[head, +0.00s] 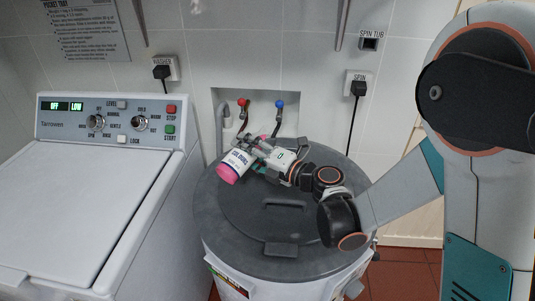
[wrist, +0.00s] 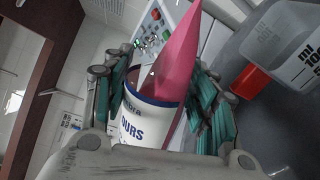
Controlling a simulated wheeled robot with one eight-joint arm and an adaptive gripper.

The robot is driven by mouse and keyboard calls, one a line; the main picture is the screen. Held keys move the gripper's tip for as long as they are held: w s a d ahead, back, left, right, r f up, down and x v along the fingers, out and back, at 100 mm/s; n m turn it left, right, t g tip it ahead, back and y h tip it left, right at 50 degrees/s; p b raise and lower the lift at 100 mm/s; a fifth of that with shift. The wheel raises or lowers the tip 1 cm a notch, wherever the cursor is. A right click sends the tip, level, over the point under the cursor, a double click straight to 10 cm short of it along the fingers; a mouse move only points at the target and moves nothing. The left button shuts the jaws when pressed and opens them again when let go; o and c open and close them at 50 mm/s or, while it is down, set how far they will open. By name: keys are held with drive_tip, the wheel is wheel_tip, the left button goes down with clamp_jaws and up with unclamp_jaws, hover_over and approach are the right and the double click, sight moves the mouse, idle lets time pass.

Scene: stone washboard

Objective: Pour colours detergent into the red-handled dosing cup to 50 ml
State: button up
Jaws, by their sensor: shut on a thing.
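My gripper (head: 256,157) is shut on the colours detergent bottle (head: 237,162), above the round grey lid. The bottle is tilted, with its pink end toward the lower left in the head view. In the wrist view my gripper (wrist: 168,95) has green fingers on both sides of the bottle (wrist: 140,122), whose white label reads "OURS". A pointed pink shape rises from it; I cannot tell whether it is bottle or liquid. The clear dosing cup (wrist: 285,40) with a red handle (wrist: 250,83) is at the upper right, apart from the bottle. Its fill level is unclear.
The round grey lid (head: 285,225) of the spin tub has a raised handle. A white washer (head: 85,210) with a control panel stands at the left. Taps (head: 279,104) with red and blue handles sit in a wall recess behind my gripper.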

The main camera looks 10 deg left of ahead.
drive_tip(key=shift+s+a+r+m, duration=0.1)
drive_tip(key=shift+s+m, duration=0.05)
drive_tip(key=shift+m, duration=0.65)
idle(2.8)
